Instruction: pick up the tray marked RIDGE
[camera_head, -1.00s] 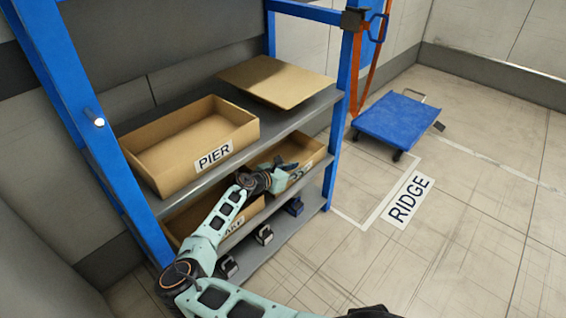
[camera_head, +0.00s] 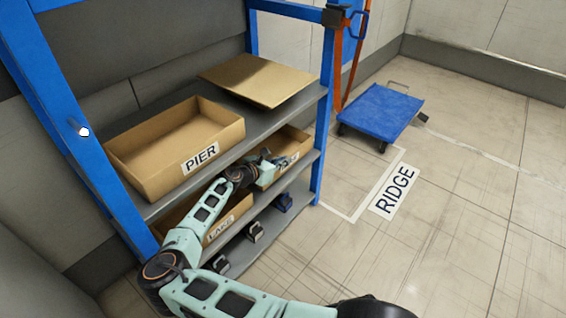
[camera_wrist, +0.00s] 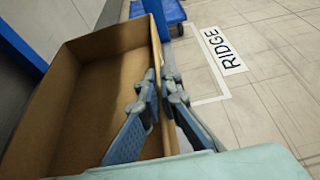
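A brown cardboard-coloured tray (camera_head: 300,143) sits at the right end of the middle shelf. Its front label is mostly hidden by my gripper and cannot be read. My gripper (camera_head: 275,160) is at this tray's front wall. In the wrist view, the fingers of my gripper (camera_wrist: 160,80) straddle the right-hand wall of the empty tray (camera_wrist: 92,48), one finger inside and one outside. The gap is narrow, and I cannot tell whether they press on the wall. The word RIDGE reads clearly on a white floor sign (camera_head: 394,190), also in the wrist view (camera_wrist: 224,50).
A tray marked PIER (camera_head: 125,158) and a flat brown board (camera_head: 258,80) are on the upper shelf. A tray seemingly marked LAKE (camera_head: 235,213) is left on the middle shelf. Small items sit below.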

